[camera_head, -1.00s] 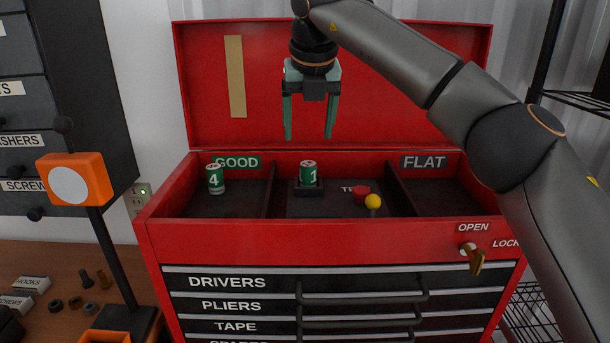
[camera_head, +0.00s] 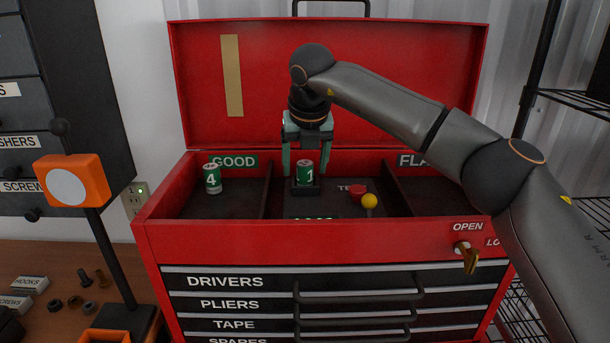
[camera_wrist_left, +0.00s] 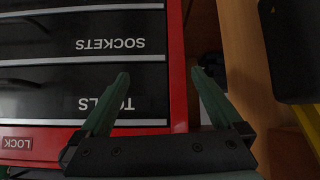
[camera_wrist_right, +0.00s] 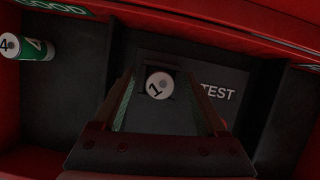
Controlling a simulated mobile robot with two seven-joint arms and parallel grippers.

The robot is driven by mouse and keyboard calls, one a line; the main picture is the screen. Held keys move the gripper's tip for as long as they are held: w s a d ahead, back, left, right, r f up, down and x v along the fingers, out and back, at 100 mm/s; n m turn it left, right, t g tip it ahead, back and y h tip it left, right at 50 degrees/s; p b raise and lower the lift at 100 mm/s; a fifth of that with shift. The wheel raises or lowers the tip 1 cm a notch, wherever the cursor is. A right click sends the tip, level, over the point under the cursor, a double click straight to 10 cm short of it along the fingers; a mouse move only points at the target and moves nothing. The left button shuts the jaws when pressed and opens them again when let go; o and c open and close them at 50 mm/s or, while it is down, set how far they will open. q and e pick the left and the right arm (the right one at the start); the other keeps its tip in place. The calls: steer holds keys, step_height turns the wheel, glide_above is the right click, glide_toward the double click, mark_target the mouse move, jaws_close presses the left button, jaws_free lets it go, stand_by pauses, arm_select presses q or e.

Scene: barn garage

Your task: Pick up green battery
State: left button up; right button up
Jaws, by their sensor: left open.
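A green battery marked 1 (camera_head: 304,174) stands upright in a small black holder (camera_head: 307,189) in the middle TEST compartment. Its pale top (camera_wrist_right: 159,86) shows between the fingers in the right wrist view. A second green battery, marked 4 (camera_head: 212,179), stands in the left GOOD compartment; it also shows in the right wrist view (camera_wrist_right: 32,47). My right gripper (camera_head: 307,172) points down, open, with a finger on either side of battery 1 and gaps visible. My left gripper (camera_wrist_left: 160,88) is open and empty beside the drawer fronts, outside the head view.
The red toolbox (camera_head: 300,241) has its lid (camera_head: 400,80) up behind the batteries. A red button (camera_head: 357,190) and a yellow knob (camera_head: 369,201) are right of the holder. Compartment dividers (camera_head: 268,190) flank the middle. An orange-headed stand (camera_head: 71,181) is at left.

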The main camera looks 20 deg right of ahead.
jaws_close()
stand_by(0.4)
